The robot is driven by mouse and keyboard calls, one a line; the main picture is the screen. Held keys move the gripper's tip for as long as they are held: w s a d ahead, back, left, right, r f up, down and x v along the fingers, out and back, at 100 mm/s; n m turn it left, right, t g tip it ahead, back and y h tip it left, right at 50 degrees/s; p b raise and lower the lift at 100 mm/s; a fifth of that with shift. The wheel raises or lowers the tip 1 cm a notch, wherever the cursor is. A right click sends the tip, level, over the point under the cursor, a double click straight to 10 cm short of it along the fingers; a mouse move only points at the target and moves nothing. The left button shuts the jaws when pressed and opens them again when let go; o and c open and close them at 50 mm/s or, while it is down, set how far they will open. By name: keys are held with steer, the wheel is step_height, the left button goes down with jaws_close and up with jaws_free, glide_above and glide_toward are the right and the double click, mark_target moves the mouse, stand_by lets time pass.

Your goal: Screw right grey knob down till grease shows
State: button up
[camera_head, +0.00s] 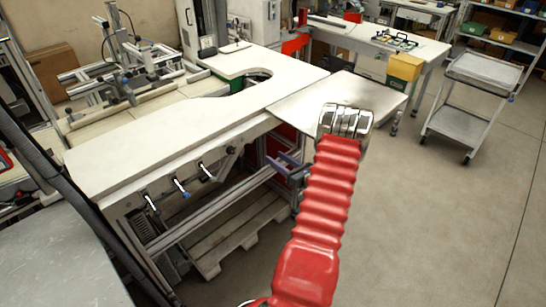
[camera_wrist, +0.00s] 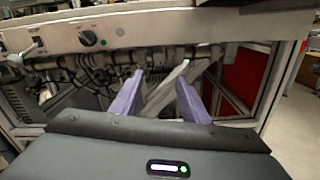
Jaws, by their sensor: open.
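In the head view the purple fingers (camera_head: 284,165) show beside the bench's front, beyond my red arm. A dark round knob (camera_wrist: 88,38) sits on the bench's front panel, up and left of my fingers in the wrist view. A similar small knob (camera_head: 231,150) shows at the right of the panel in the head view. No plainly grey knob or grease can be made out. My fingers are apart from the panel controls.
Levers with pale handles (camera_head: 180,187) line the panel; one lever (camera_wrist: 35,48) shows left of the knob. Pipes and cables (camera_wrist: 100,68) run below the panel. A bench frame (camera_head: 215,215) and wooden pallet (camera_head: 235,232) lie underneath.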

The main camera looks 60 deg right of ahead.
stand_by(0.3)
steer(key=a+r+n+g+y, duration=0.2)
steer(key=a+n+g+y, duration=0.55)
steer(key=a, duration=0.75)
steer(key=a+r+n+g+y, duration=0.1)
steer(key=a+n+g+y, duration=0.25)
steer(key=a+n, duration=0.9)
steer(key=s+a+r+n+h, duration=0.3)
steer(key=a+r+n, duration=0.7)
steer(key=a, duration=0.4)
steer(key=s+a+r+n+g+h, duration=0.1)
steer(key=s+a+r+n+h, duration=0.3)
steer(key=a+r+n, duration=0.7)
steer(key=s+a+r, duration=0.1)
steer(key=a+r, duration=0.1)
steer(key=a, duration=0.1)
steer(key=shift+s+r, duration=0.2)
steer(key=shift+r, duration=0.05)
steer(key=shift+a, duration=0.1)
steer(key=shift+c, duration=0.7)
